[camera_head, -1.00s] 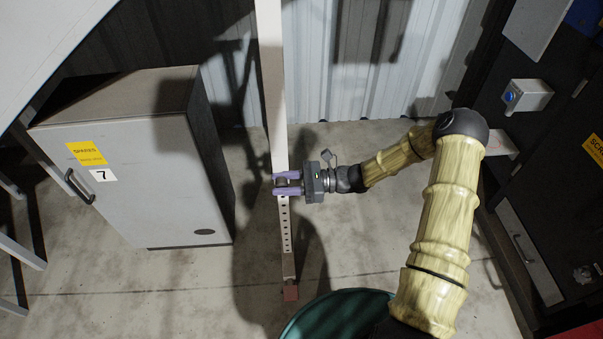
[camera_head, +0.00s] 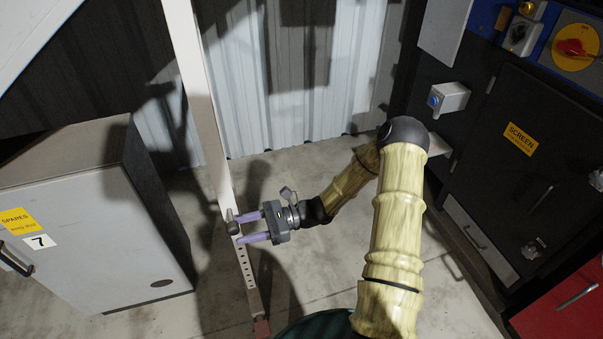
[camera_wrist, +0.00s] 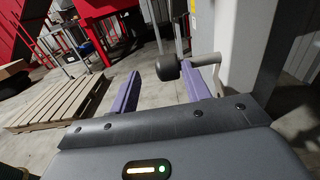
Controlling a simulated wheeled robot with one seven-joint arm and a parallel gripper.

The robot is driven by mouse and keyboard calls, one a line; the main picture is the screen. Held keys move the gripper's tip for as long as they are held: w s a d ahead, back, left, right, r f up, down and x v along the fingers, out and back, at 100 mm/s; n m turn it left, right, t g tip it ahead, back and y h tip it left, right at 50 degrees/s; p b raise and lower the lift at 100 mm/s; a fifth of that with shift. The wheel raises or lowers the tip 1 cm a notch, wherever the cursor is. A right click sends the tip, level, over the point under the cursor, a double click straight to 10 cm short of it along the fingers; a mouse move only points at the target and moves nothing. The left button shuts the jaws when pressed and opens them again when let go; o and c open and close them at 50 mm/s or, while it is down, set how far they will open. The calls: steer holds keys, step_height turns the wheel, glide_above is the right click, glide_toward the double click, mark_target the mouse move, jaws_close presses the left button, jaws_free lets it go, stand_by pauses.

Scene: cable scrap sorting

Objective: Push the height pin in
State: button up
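The height pin (camera_head: 232,226) has a dark round knob and sits on the white post (camera_head: 196,90), just above the row of holes in the lower tube (camera_head: 244,266). In the wrist view the knob of the height pin (camera_wrist: 168,68) stands out from the post (camera_wrist: 243,45), with a length of light shaft showing between them. My gripper (camera_head: 238,229) is open, its two purple fingers apart. In the wrist view my gripper (camera_wrist: 160,79) has the knob beyond its fingertips, between them and nearer the right one. Nothing is held. Whether the fingers touch the knob is unclear.
A grey spares cabinet (camera_head: 90,230) stands left of the post. A dark screen cabinet (camera_head: 500,170) stands at the right, with a red unit (camera_head: 560,315) in front. A dark green round thing (camera_head: 318,327) is at the bottom. A wooden pallet (camera_wrist: 60,103) lies on the floor.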

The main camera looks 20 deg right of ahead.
steer(key=d+p, duration=0.1)
steer(key=d, duration=1.4)
steer(key=s+a+r+n+h+p, duration=0.1)
steer(key=s+r+n+h+p, duration=0.2)
steer(key=r, duration=0.5)
steer(key=s+a+r+n+g+h+p, duration=0.1)
steer(key=s+r+n+h+p, duration=0.3)
steer(key=r+p, duration=0.5)
steer(key=s+a+r+n+g+h+p, duration=0.1)
steer(key=s+r+n+h+p, duration=0.3)
steer(key=r+n+h+p, duration=0.3)
steer(key=shift+a+r+h, duration=0.3)
steer(key=shift+r+h, duration=0.65)
steer(key=shift+h, duration=0.15)
steer(key=r+n+t, duration=0.1)
steer(key=s+r+n+t+h, duration=0.1)
steer(key=r+n, duration=0.1)
steer(key=r+n+t, duration=0.1)
steer(key=r, duration=0.1)
steer(key=shift+s+a+n+t+h, duration=0.15)
steer(key=shift+a+n+t+h, duration=0.15)
steer(key=shift+a+h, duration=0.1)
